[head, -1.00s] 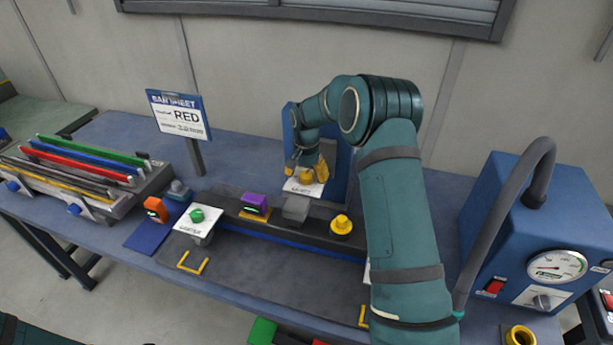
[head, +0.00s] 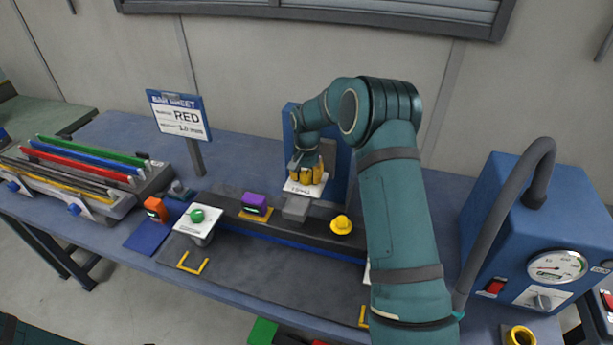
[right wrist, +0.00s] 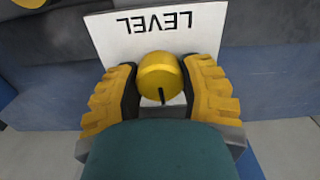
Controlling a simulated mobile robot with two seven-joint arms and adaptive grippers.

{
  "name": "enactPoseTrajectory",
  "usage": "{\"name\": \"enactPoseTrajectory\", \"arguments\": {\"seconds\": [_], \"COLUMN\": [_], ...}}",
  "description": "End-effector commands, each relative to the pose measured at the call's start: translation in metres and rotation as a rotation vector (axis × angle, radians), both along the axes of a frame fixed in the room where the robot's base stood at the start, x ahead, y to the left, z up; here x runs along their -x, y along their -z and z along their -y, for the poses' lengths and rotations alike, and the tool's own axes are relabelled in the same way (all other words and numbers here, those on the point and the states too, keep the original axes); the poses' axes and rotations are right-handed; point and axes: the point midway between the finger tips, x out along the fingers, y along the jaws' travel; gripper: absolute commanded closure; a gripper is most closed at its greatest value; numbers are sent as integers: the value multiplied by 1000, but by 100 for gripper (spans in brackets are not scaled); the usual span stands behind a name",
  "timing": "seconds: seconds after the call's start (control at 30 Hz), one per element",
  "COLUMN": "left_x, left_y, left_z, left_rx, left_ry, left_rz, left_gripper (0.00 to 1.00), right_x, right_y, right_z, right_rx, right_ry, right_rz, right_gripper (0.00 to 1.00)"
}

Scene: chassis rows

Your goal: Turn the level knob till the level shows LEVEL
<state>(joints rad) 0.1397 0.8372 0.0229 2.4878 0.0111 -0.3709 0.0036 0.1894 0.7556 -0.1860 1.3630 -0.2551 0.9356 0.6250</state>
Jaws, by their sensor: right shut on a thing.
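The level knob (right wrist: 160,75) is yellow and round with a black pointer mark. It sits at a white plate (right wrist: 110,33) printed LEVEL, upside down in the right wrist view. My right gripper (right wrist: 160,88) has its yellow fingers on both sides of the knob and is shut on it. In the head view the right gripper (head: 306,174) hides the knob, and the white plate (head: 304,189) shows just below the fingers. The plate's lettering is too small to read there. I cannot make out a level reading. My left gripper is not in view.
A dark rail carries a purple block (head: 254,204), a grey block (head: 296,209) and a yellow knob (head: 341,224). A blue gauge box (head: 505,235) is at right, coloured rods (head: 80,160) at left.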

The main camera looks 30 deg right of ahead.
Motion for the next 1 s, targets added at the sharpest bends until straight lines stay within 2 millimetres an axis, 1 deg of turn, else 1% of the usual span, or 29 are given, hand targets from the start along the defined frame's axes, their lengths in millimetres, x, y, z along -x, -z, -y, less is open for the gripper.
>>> {"name": "enactPoseTrajectory", "arguments": {"seconds": [0.4, 0.6, 0.8, 1.0], "left_x": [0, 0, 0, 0], "left_y": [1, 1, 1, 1], "left_z": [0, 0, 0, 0], "left_rx": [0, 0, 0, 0], "left_ry": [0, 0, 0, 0], "left_rz": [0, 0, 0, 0], "left_gripper": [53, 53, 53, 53], "right_x": [0, 0, 0, 0], "right_y": [-1, -1, -1, -1], "right_z": [0, 0, 0, 0], "right_rx": [0, 1, 1, 1], "right_ry": [-275, -383, -443, -462], "right_rz": [1, 1, 1, 1], "right_gripper": [95, 95, 95, 95]}}
